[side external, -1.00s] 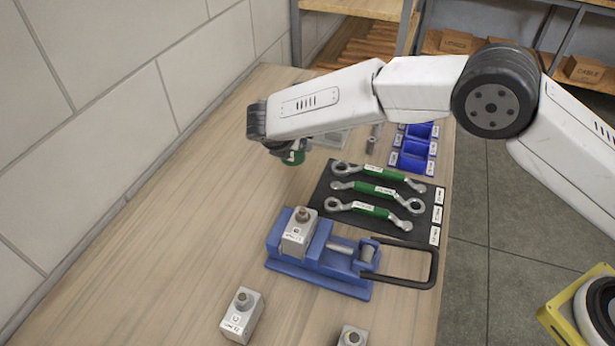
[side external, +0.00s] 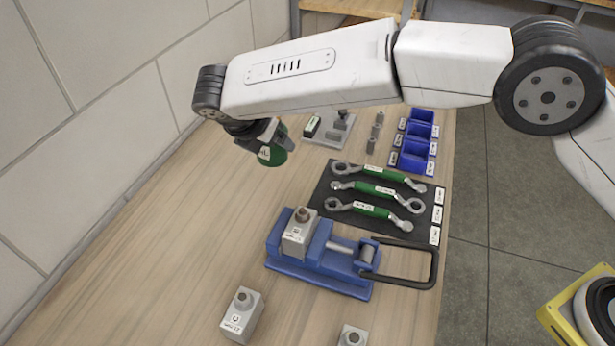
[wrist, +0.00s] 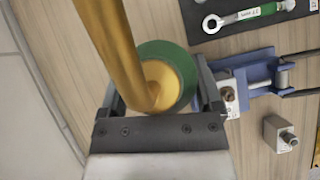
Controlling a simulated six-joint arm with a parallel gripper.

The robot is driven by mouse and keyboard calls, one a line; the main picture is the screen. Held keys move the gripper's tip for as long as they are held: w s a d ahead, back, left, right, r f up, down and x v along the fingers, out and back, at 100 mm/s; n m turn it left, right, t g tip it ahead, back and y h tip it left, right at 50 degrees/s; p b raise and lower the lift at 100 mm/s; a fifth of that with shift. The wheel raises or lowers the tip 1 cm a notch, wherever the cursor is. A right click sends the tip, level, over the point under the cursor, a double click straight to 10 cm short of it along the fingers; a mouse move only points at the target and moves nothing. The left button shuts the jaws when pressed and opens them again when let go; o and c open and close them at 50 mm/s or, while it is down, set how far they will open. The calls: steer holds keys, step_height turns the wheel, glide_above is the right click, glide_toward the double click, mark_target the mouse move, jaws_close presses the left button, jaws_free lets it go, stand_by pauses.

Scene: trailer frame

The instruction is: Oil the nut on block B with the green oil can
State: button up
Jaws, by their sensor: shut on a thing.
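The green oil can (side external: 273,156) hangs from my gripper (side external: 260,137), clear above the bench left of the wrenches. In the wrist view its green body (wrist: 186,60) is between my two fingers, and its gold spout (wrist: 112,45) runs up to the top left. A grey block (side external: 297,238) with a nut (side external: 302,214) on top sits in the blue vise (side external: 318,273); its label is too small to read surely. My gripper is beyond the vise and to its left. In the wrist view the vise (wrist: 262,68) is right of the can.
Two other grey blocks stand in front of the vise, one at left (side external: 241,318) and one at the bottom edge (side external: 351,338). Green-handled wrenches (side external: 375,189) lie on a black mat (side external: 325,185). Blue bins (side external: 417,140) stand behind. The wall bounds the left; the left bench is clear.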

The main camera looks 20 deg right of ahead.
steer(key=s+a+m+g, duration=0.25)
steer(key=s+a, duration=0.55)
steer(key=s, duration=0.6)
steer(key=shift+m+t, duration=0.25)
steer(key=shift+m, duration=0.1)
step_height(320, 180, down, 5)
steer(key=shift+s+a+r, duration=0.1)
steer(key=shift+r, duration=0.05)
steer(key=shift+a+y, duration=0.1)
steer(key=shift+y, duration=0.4)
steer(key=shift+s+a+g+y, duration=0.1)
steer(key=shift+a+g+y, duration=0.2)
steer(key=shift+y, duration=0.65)
steer(key=shift+s+a+g+y, duration=0.1)
steer(key=shift+g+y, duration=0.35)
steer(key=shift+y, duration=0.55)
steer(key=shift+a+g+y, duration=0.2)
steer(key=shift+g+y, duration=0.15)
steer(key=shift+y, duration=0.6)
